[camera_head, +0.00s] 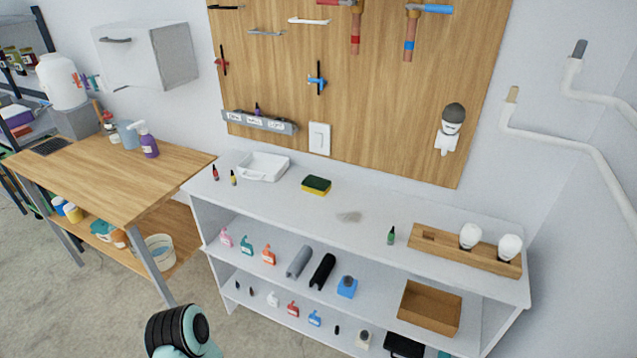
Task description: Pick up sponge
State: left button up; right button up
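The sponge (316,185) is yellow with a dark green top. It lies flat on the white shelf unit's top (290,205), right of a white tray. Part of one of my arms, a black and teal link, shows at the bottom left of the picture, well apart from the sponge. Neither of my grippers shows in the head view.
The white tray (263,168) and two small bottles (233,177) stand left of the sponge. A grey stain (349,217), a green bottle (391,236) and a wooden holder with bulbs (465,250) are to the right. A wooden table (110,175) stands at left.

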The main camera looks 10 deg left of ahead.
aim_at(313, 184)
jog(key=i+j, duration=0.1)
jog(key=j, duration=0.3)
jog(key=i+j, duration=0.1)
jog(key=j, duration=0.35)
jog(key=i+j, duration=0.1)
jog(key=j, duration=0.3)
jog(key=i+j, duration=0.15)
jog(key=j, duration=0.25)
jog(key=i+j, duration=0.1)
jog(key=j, duration=0.35)
jog(key=j+z, duration=0.15)
jog(key=z, duration=0.2)
jog(key=j+z, duration=0.2)
jog(key=z, duration=0.15)
jog(key=j+z, duration=0.2)
jog(key=z, duration=0.15)
